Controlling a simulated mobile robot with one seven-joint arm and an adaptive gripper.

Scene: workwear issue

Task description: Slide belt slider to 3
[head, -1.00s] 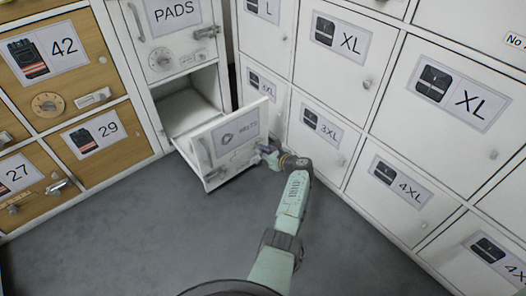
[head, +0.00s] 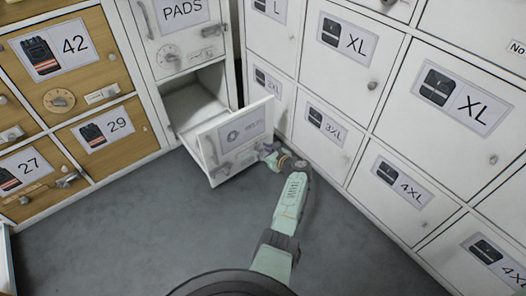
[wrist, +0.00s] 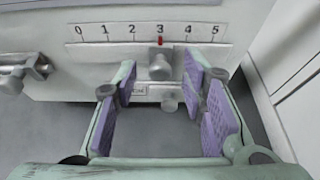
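The belt slider (wrist: 160,66) is a grey knob on a white panel in the wrist view. It sits under a scale (wrist: 145,32) marked 0 to 5, with a red pointer (wrist: 160,41) at the 3. My gripper (wrist: 160,85) is open, with one purple-padded finger on each side of the knob; gaps show, and I see no clear grip. The slider is too small to make out there.
The open compartment (head: 195,103) behind the door looks empty. A PADS locker (head: 180,38) is above it. Wooden numbered lockers (head: 75,80) stand left and white size lockers (head: 405,120) stand close on the right. The grey floor (head: 150,225) is clear.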

